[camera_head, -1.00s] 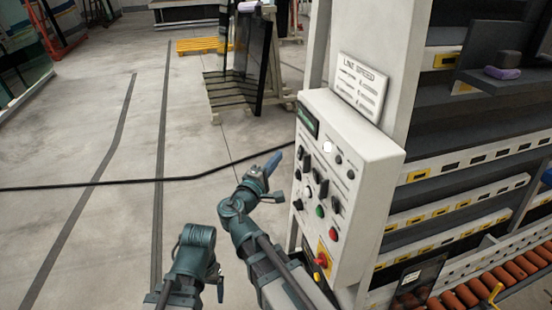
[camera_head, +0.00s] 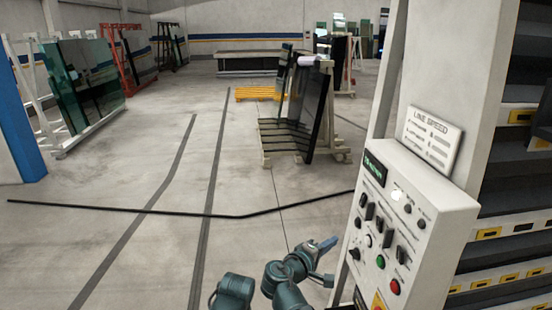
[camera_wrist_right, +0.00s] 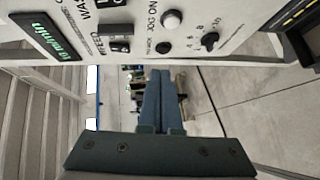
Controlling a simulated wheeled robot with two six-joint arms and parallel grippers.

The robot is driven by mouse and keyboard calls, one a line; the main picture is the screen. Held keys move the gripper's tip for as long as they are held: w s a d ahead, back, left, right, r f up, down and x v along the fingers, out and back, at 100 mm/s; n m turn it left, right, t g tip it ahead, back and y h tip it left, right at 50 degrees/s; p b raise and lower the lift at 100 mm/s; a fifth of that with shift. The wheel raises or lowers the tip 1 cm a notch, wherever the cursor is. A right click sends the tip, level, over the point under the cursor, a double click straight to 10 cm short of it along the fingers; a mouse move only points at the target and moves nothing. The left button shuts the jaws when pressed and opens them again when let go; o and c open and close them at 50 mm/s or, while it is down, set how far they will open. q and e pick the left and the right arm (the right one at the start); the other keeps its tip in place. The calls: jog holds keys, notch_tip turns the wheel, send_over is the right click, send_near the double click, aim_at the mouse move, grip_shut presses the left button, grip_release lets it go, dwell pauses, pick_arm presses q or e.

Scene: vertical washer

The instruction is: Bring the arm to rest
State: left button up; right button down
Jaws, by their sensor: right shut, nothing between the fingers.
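My right gripper (camera_head: 326,244) shows low in the head view, just left of the white control panel (camera_head: 437,205). Its blue-grey fingers are together and empty. In the right wrist view the closed fingers (camera_wrist_right: 161,78) point away from the camera, below the panel's face (camera_wrist_right: 130,22) in the picture. They appear clear of the buttons and knobs. Another grey-blue arm part (camera_head: 233,290) of mine shows at the bottom edge of the head view. My left gripper is not seen.
The panel stands close on the right, beside a shelved machine (camera_head: 510,235). A black cable (camera_head: 150,211) lies across the floor. A glass rack (camera_head: 300,110) and yellow pallet (camera_head: 258,93) stand farther back. The floor left of my arm is open.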

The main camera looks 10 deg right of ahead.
jog(key=s+a+f+m+g+y+b, duration=0.1)
jog(key=s+a+f+g+y+b, duration=0.15)
jog(key=f, duration=0.65)
jog(key=s+a+f+m+g+y+b, duration=0.2)
jog(key=s+f+g+b, duration=0.15)
jog(key=f, duration=0.55)
jog(key=s+a+f+g+y+b, duration=0.3)
jog(key=s+a+f+y, duration=0.3)
jog(key=s+a+f, duration=0.4)
jog(key=shift+s+a+f+m+g+b, duration=0.3)
jog(key=shift+a+f+g, duration=0.1)
jog(key=shift+g, duration=0.4)
